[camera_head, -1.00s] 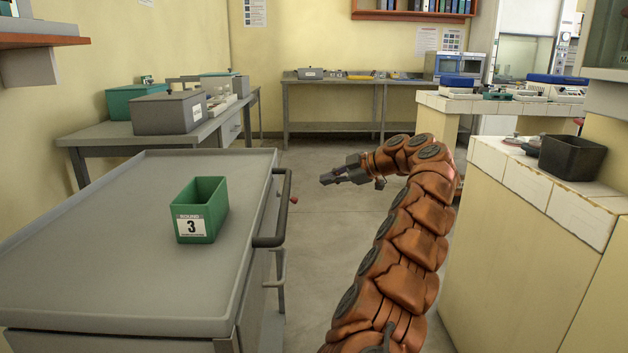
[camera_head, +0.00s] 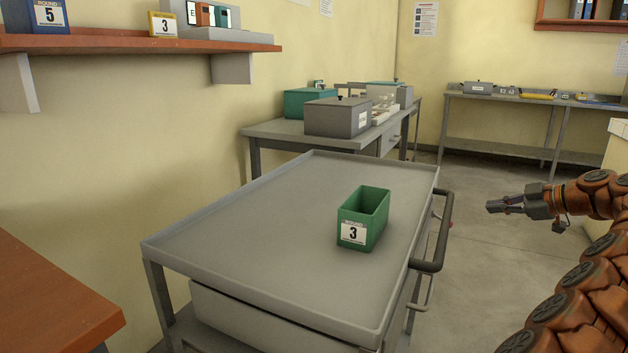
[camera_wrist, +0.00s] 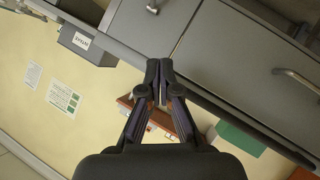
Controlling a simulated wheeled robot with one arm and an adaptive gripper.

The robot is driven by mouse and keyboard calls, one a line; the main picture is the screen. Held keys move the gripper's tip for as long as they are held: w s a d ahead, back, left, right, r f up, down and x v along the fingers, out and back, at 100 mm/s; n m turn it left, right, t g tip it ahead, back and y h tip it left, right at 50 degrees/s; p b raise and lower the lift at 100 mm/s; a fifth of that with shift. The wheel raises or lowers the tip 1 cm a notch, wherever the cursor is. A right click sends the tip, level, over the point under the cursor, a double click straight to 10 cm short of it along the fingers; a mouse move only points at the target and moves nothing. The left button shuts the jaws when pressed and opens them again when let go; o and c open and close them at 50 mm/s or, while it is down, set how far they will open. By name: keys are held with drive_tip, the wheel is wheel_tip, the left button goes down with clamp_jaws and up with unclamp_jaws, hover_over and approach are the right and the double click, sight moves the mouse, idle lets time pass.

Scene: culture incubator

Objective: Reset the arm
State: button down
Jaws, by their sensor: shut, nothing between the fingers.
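My gripper (camera_head: 505,205) is at the right in the head view, at the end of my bent orange arm. It hangs in the air to the right of the grey cart (camera_head: 230,215), apart from the cart's handle. In the wrist view my gripper (camera_wrist: 160,65) has its two fingers together, with nothing between them. A green bin (camera_head: 374,240) labelled 3 stands upright on the cart top. The wrist view is tilted and shows grey drawer fronts (camera_wrist: 225,55) with handles beyond the fingers.
A red-brown shelf (camera_head: 130,43) with numbered boxes is on the left wall. A brown tabletop (camera_head: 50,300) is at the lower left. A side table (camera_head: 285,130) with grey and green boxes stands behind the cart. The floor (camera_head: 470,165) beyond my gripper is clear.

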drive_tip(key=s+a+r+m+g+y+p, duration=0.1)
drive_tip(key=a+r+g+p, duration=0.1)
drive_tip(key=a+r+p, duration=0.65)
drive_tip(key=s+a+r+m+g+y+p, duration=0.15)
drive_tip(key=a+r, duration=0.35)
drive_tip(key=a, duration=0.9)
drive_tip(key=s+a+r+m+g+h+p, duration=0.1)
drive_tip(key=s+a+r+g+p, duration=0.1)
drive_tip(key=s+a+r+p, duration=0.25)
drive_tip(key=s+a+r+m+g+p, duration=0.1)
drive_tip(key=s+a+g+p, duration=0.2)
drive_tip(key=s+a, duration=0.4)
drive_tip(key=s+a+m+g+h+p, duration=0.1)
drive_tip(key=s+a+m+h+p, duration=0.1)
drive_tip(key=s+a+p, duration=0.4)
drive_tip(key=s+d+m+g+h+p, duration=0.1)
drive_tip(key=s+d+m+h+p, duration=0.1)
drive_tip(key=s, duration=0.6)
drive_tip(key=s+d+f+m+g+h+p, duration=0.1)
drive_tip(key=s+d+m+h+p, duration=0.1)
drive_tip(key=s+p, duration=0.3)
drive_tip(key=s+d+m+g+h+p, duration=0.1)
drive_tip(key=s+d+m+h+p, duration=0.1)
drive_tip(key=s, duration=1.1)
drive_tip(key=shift+d+f+m+h+p, duration=0.15)
drive_tip(key=shift+d+m+h+p, duration=0.2)
drive_tip(key=shift+d+m+p, duration=0.6)
drive_tip(key=shift+a, duration=0.25)
